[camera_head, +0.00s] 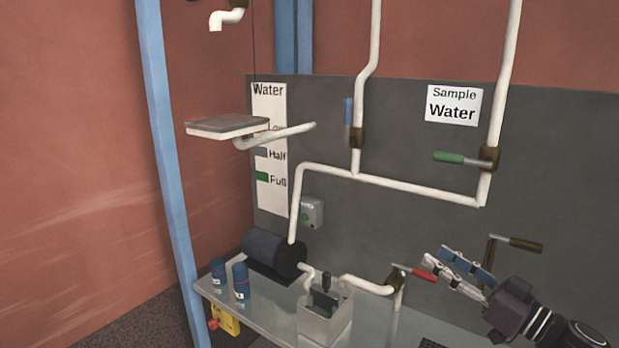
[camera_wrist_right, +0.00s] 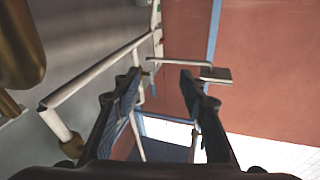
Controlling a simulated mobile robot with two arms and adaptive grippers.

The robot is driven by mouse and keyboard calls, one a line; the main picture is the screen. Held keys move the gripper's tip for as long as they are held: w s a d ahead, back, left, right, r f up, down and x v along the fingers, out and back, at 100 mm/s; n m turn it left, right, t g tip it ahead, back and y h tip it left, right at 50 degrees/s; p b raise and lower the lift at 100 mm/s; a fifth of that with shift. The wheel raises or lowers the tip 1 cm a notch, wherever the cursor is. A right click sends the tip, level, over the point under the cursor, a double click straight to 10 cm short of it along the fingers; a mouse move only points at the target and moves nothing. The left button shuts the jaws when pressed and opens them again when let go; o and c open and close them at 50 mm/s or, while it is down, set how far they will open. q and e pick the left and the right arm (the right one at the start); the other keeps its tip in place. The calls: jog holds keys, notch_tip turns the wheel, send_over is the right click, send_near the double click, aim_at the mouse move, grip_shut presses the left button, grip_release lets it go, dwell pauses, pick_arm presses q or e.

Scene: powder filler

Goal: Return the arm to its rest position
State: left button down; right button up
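My right gripper (camera_head: 462,274) is at the lower right of the head view, in front of the grey panel (camera_head: 400,235). Its fingers are apart with nothing between them. In the right wrist view the two dark fingers of the right gripper (camera_wrist_right: 160,85) also stand apart and empty. The tips show close to a red-handled valve (camera_head: 415,272) and a brown-handled valve (camera_head: 515,242) in the head view; I cannot tell whether they touch. My left gripper is in neither view.
White pipes (camera_head: 395,182) run along the panel, with a green-handled valve (camera_head: 463,158) and a blue-handled valve (camera_head: 350,118). Below, a metal table (camera_head: 270,312) carries a square container (camera_head: 325,318), two blue bottles (camera_head: 240,281) and a dark cylinder (camera_head: 272,252). A blue post (camera_head: 168,150) stands at left.

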jog(key=s+a+f+m+g+h, duration=0.1)
jog(key=s+a+f+m+h, duration=0.3)
jog(key=f, duration=0.7)
jog(key=s+a+f+m+g+h, duration=0.1)
jog(key=s+f+m+g+h, duration=0.1)
jog(key=s+f+h, duration=0.75)
jog(key=s+a+f+n+g+y, duration=0.1)
jog(key=s+f+g, duration=0.45)
jog(key=s, duration=0.65)
jog(key=s+a+f+n+g+y, duration=0.1)
jog(key=s+f+g, duration=0.3)
jog(key=s+f, duration=0.55)
jog(key=s+f+b, duration=0.2)
jog(key=s+f, duration=0.1)
jog(key=f, duration=2.2)
jog(key=s+d+f+g+b, duration=0.2)
jog(key=s+d+f, duration=0.1)
jog(key=s+f, duration=1.4)
notch_tip(320, 180, down, 3)
jog(key=shift+s+r+b, duration=0.1)
jog(key=shift+s+b, duration=0.2)
jog(key=shift+s, duration=0.05)
